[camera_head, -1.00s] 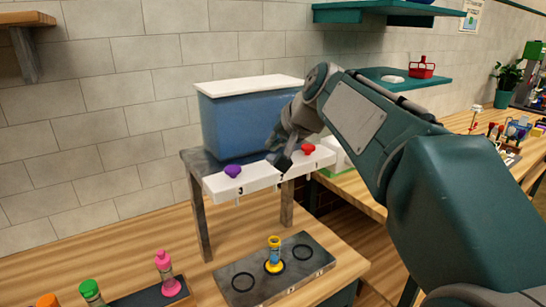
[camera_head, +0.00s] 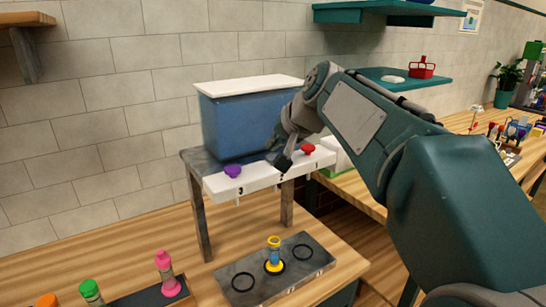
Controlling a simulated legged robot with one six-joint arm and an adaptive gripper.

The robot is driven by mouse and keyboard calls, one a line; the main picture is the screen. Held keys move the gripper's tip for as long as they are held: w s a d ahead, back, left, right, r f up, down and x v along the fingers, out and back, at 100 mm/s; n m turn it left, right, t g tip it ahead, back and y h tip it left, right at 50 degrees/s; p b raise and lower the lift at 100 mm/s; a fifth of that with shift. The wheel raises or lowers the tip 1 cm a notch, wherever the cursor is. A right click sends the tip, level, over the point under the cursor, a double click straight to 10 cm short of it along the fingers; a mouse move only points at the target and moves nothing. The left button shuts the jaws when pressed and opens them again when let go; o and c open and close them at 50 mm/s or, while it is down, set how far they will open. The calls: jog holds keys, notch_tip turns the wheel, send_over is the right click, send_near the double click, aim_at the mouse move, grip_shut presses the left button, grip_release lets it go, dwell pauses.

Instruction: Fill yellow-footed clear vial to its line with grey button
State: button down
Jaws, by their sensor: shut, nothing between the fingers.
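The clear vial (camera_head: 274,257) with yellow foot and yellow top stands upright in the middle ring of the dark tray (camera_head: 235,268), below the white dispenser bar (camera_head: 256,180). Blue shows inside it; its fill line is too small to make out. My gripper (camera_head: 283,163) is shut and empty, its tip pointing down at the middle of the bar, above the "2" mark. The grey button is not visible; the gripper covers that spot. A purple button (camera_head: 233,171) is to the left and a red button (camera_head: 308,149) to the right.
A blue tank (camera_head: 240,125) with a white lid stands on the grey stand (camera_head: 200,220) behind the bar. The tray's two outer rings are empty. Stoppered vials, one pink (camera_head: 163,260) and one green (camera_head: 90,287), stand at the front left.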

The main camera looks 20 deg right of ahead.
aim_at(274, 157)
jog(key=shift+f, duration=0.1)
jog(key=shift+f, duration=0.25)
jog(key=shift+s+f, duration=0.1)
jog(key=shift+f, duration=0.5)
dwell(0.9)
dwell(0.3)
jog(key=shift+r, duration=1)
jog(key=shift+r, duration=2.5)
jog(key=shift+r, duration=0.1)
dwell(0.4)
